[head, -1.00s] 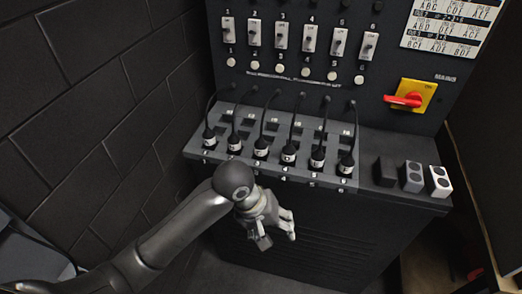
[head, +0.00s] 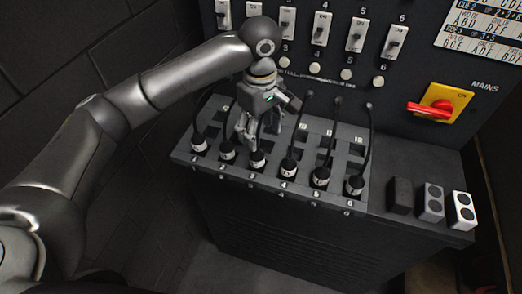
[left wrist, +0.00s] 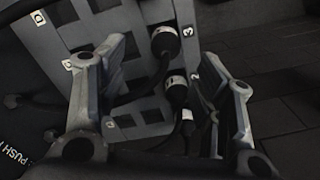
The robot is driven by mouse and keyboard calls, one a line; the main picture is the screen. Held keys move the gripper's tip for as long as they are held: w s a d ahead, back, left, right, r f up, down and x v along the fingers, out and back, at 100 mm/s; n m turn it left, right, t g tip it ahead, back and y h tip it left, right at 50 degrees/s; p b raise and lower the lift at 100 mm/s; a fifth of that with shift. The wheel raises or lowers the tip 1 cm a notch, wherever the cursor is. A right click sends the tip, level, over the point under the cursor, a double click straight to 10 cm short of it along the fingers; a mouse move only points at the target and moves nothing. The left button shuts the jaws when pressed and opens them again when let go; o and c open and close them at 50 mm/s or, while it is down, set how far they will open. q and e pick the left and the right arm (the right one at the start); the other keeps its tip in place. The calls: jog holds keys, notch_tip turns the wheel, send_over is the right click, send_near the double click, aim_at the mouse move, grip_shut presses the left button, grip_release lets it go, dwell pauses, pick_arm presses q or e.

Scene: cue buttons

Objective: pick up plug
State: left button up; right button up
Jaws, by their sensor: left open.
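Several black plugs with white labelled bands and cords stand in a row on the grey sloped panel (head: 180,157). From the left they include the first plug (head: 198,143), second plug (head: 227,152), third plug (head: 257,160), fourth plug (head: 287,169), fifth plug (head: 320,177) and sixth plug (head: 354,185). My left gripper (head: 256,138) is open above the panel, close to the third plug and partly over its cord. In the left wrist view, a plug (left wrist: 165,41) and another plug (left wrist: 177,88) show between the spread fingers. No plug is gripped. My right gripper is out of view.
A black cabinet carries the panel. Behind it are switches (head: 321,28), white round buttons (head: 346,74) and a red mains handle (head: 430,109). Small black, grey and white blocks (head: 462,211) stand at the right of the ledge. A brick wall is on the left.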

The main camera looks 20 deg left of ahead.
aim_at(257, 154)
pick_arm(q)
jog(key=f, duration=0.1)
jog(key=s+f, duration=0.1)
jog(key=f, duration=0.1)
jog(key=shift+s+f, duration=0.1)
jog(key=shift+s, duration=0.2)
jog(key=shift+w+f+p, duration=0.15)
jog(key=shift+f+p, duration=0.15)
jog(key=shift+f, duration=0.05)
jog(key=f, duration=0.1)
jog(key=f+p, duration=0.1)
jog(key=f, duration=0.2)
jog(key=shift+w+a+f+p, duration=0.1)
jog(key=shift+w+a+p, duration=0.15)
jog(key=shift+a+p, duration=0.1)
jog(key=shift+f, duration=0.55)
jog(key=c, duration=1.1)
jog(key=shift+c, duration=0.3)
jog(key=shift+r, duration=0.15)
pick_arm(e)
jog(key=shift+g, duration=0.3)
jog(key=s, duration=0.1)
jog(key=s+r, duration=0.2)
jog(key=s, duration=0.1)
